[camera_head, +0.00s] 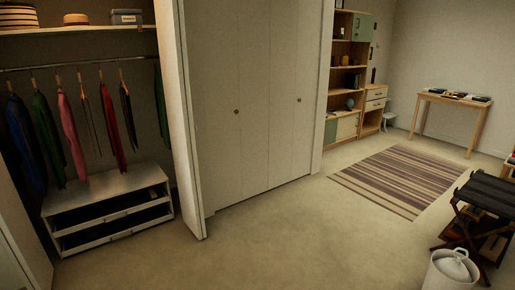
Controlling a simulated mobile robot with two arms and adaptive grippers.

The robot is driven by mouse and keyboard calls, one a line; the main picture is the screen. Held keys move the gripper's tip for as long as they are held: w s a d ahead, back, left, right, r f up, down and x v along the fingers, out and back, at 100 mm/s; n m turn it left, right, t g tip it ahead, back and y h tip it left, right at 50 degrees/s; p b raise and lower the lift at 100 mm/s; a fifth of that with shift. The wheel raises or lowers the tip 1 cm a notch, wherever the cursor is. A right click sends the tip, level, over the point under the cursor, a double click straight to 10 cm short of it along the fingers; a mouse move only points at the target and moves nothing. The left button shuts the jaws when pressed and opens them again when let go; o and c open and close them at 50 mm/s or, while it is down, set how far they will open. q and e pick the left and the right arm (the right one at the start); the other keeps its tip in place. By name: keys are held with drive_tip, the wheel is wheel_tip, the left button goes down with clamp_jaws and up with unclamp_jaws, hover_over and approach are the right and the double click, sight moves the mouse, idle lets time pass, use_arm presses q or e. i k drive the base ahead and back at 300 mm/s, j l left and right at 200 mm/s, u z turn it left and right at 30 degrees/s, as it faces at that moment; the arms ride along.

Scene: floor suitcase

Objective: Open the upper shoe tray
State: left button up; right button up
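A low white shoe unit (105,187) stands on the floor of the open closet at the left, under the hanging clothes. Its front shows two dark slots one above the other, with pale tray fronts. The upper shoe tray (112,216) lies just above the lower one; whether it is pulled out at all is too small to tell. A small dark item shows near the right end of the upper slot, but I cannot tell what it is. Neither of my grippers is in view.
Clothes hang from a rail (75,66) above the unit. A folded closet door (180,130) stands just right of it. Open carpet lies in front.

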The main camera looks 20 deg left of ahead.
sight(67, 222)
drive_tip(key=i+j+u, duration=0.3)
drive_tip(key=i+u, duration=0.65)
drive_tip(key=i, duration=0.25)
drive_tip(key=i+l+u, duration=0.1)
drive_tip(key=i+u, duration=0.4)
drive_tip(key=i+l+u, duration=0.15)
drive_tip(key=i, duration=0.3)
drive_tip(key=i+l+u, duration=0.2)
drive_tip(key=i, duration=0.3)
drive_tip(key=i+l+u, duration=0.15)
drive_tip(key=i, duration=0.3)
